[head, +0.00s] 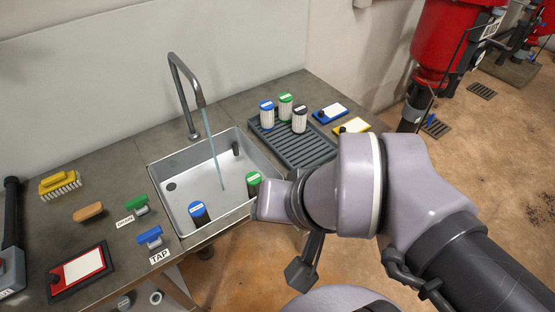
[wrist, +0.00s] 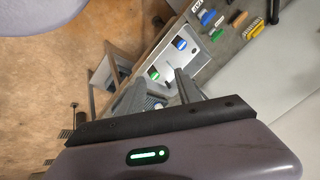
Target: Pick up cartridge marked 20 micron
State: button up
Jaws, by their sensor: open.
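Several cartridges show in the head view, their labels too small to read, so I cannot tell which is marked 20 micron. Another blue-capped cartridge (head: 199,214) and a green-capped one (head: 253,184) are in the white sink (head: 168,217). In the wrist view, the sink's blue cap (wrist: 180,44) and green cap (wrist: 153,73) lie beyond my gripper (wrist: 158,80), which is open and empty. My arm hides its fingers in the head view.
Water runs from the tall faucet (head: 186,90) into the sink. Brushes, including a yellow one (head: 60,184), a green handle (head: 136,203), a blue handle (head: 149,236) and a red-framed board (head: 80,271) lie on the left counter.

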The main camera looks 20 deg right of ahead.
aim_at(252, 178)
jog(key=i+j+z, duration=0.2)
jog(key=i+j, duration=0.55)
jog(key=i, duration=0.1)
